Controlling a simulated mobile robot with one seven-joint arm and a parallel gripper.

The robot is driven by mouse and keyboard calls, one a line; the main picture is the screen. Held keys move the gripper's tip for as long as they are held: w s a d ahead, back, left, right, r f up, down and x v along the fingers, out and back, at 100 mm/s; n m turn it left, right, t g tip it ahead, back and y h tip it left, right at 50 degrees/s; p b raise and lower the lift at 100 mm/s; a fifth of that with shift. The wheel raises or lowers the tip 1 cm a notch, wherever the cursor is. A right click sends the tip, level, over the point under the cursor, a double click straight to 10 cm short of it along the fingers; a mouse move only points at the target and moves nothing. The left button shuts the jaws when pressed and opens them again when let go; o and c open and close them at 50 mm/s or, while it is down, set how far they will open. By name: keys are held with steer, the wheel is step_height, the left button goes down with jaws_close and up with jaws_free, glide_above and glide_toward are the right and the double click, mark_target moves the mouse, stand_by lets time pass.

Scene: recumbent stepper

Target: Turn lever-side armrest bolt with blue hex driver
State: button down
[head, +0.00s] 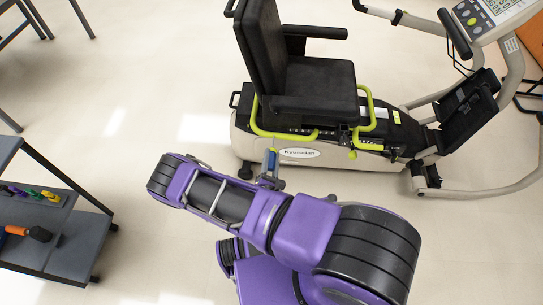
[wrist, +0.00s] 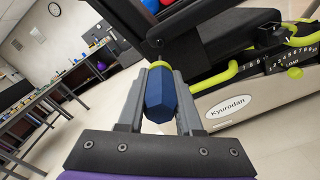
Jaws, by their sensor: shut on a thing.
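My gripper (head: 270,178) is shut on the blue hex driver (head: 271,160), whose blue faceted handle (wrist: 158,95) sits between the two grey fingers in the wrist view. The driver is near the rear lower part of the stepper's seat (head: 318,80). The near armrest (head: 305,105) is black and runs along the seat's side, with yellow-green bars (head: 255,120) below it.
The stepper's pale base (head: 320,155) lies just beyond my gripper. A dark cart (head: 75,235) at left holds coloured tools (head: 35,193) and an orange-handled mallet (head: 30,232). Tables (wrist: 35,105) stand in the background. The floor between cart and stepper is clear.

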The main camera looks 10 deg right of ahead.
mark_target(270, 170)
steer(key=shift+v, duration=2.35)
stand_by(0.4)
